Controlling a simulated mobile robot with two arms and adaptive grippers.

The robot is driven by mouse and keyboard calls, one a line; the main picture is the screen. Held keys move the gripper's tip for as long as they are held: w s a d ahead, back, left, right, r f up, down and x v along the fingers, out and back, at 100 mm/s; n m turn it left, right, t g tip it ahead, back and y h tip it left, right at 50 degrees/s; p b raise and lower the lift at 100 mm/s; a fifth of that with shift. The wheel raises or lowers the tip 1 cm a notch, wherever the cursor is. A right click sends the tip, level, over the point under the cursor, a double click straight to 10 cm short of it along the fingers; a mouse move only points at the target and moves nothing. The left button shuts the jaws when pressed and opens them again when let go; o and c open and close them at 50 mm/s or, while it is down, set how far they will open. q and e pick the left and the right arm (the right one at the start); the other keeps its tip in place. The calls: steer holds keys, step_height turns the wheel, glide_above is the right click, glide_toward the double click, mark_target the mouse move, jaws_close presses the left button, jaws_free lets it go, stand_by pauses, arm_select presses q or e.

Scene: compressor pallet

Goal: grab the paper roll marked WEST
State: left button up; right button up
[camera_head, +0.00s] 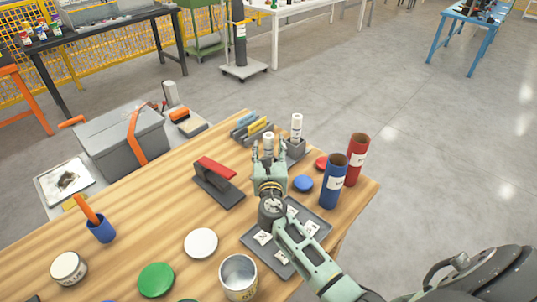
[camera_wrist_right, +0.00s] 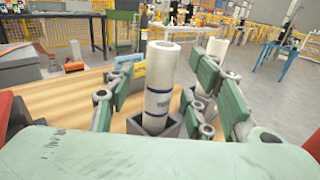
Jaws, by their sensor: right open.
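Two white paper rolls stand upright in grey square holders on the wooden table. One roll (camera_head: 269,142) is between the fingers of my right gripper (camera_head: 269,150); the other roll (camera_head: 296,127) stands just to its right. In the right wrist view the nearer roll (camera_wrist_right: 161,75) rises from its grey holder (camera_wrist_right: 152,132), with dark print bands too small to read. The second roll (camera_wrist_right: 216,49) is partly hidden behind the right finger. I cannot tell which is marked WEST. My right gripper is open, its green fingers either side of the nearer roll. My left gripper is out of view.
A blue tube (camera_head: 334,181) and a red tube (camera_head: 356,160) stand to the right. A grey tray (camera_head: 258,250) with white tags lies under my right arm. The table's right edge is close.

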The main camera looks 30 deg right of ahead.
steer(key=shift+x, duration=0.9)
steer(key=shift+w, duration=0.1)
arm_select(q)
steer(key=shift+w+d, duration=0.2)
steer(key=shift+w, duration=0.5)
arm_select(e)
jaws_close()
